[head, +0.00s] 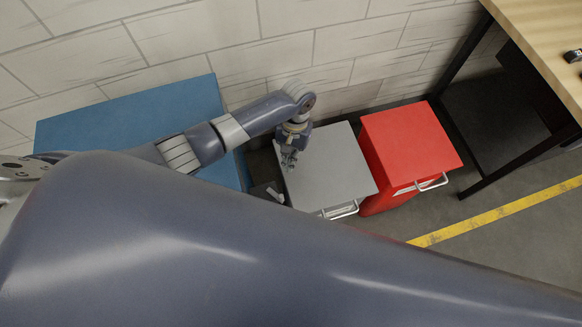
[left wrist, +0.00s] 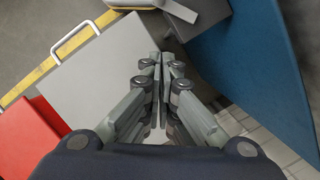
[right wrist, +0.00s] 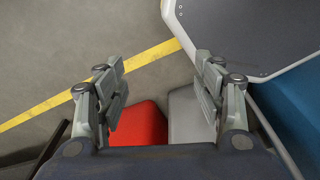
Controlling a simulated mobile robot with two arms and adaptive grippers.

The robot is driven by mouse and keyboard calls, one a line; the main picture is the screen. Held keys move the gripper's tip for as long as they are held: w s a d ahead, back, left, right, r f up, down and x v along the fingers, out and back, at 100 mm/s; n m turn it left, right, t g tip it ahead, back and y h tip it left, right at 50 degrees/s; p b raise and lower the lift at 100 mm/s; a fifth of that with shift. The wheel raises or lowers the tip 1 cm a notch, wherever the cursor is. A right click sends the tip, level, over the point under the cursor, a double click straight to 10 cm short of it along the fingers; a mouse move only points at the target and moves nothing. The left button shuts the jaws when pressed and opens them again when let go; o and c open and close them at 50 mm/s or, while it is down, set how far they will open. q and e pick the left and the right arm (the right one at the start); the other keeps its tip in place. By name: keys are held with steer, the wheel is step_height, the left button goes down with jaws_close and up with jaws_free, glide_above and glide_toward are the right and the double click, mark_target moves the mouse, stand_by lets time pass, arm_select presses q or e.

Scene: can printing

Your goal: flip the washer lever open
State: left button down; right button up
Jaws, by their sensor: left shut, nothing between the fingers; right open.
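A small light grey lever (left wrist: 176,9) sticks out from a dark grey block (left wrist: 201,20) in the left wrist view; it looks like the washer lever. In the head view the lever (head: 275,196) shows small, between the blue box and the grey cabinet. My left gripper (head: 288,163) is shut and empty above the left edge of the grey cabinet. In the left wrist view its closed fingertips (left wrist: 160,62) point toward the lever, with a gap between. My right gripper (right wrist: 158,65) is open and empty, over the floor and cabinets.
The grey cabinet (head: 330,165) has a bar handle at its front. A red cabinet (head: 410,140) stands to its right, a blue box (head: 130,110) to its left. A wooden table (head: 545,40) is at the far right. A yellow line (head: 500,211) crosses the floor.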

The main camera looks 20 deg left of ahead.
arm_select(q)
steer(key=v, duration=0.5)
steer(key=shift+s+a+r, duration=0.25)
steer(key=shift+s+r, duration=0.05)
steer(key=shift+r, duration=0.1)
arm_select(e)
steer(key=shift+s+a+f, duration=0.15)
steer(key=shift+s+a, duration=0.05)
steer(key=shift+s, duration=0.2)
steer(key=shift+s+a+f, duration=0.15)
steer(key=shift+s+a, duration=0.05)
steer(key=shift+s, duration=0.2)
steer(key=shift+s, duration=0.2)
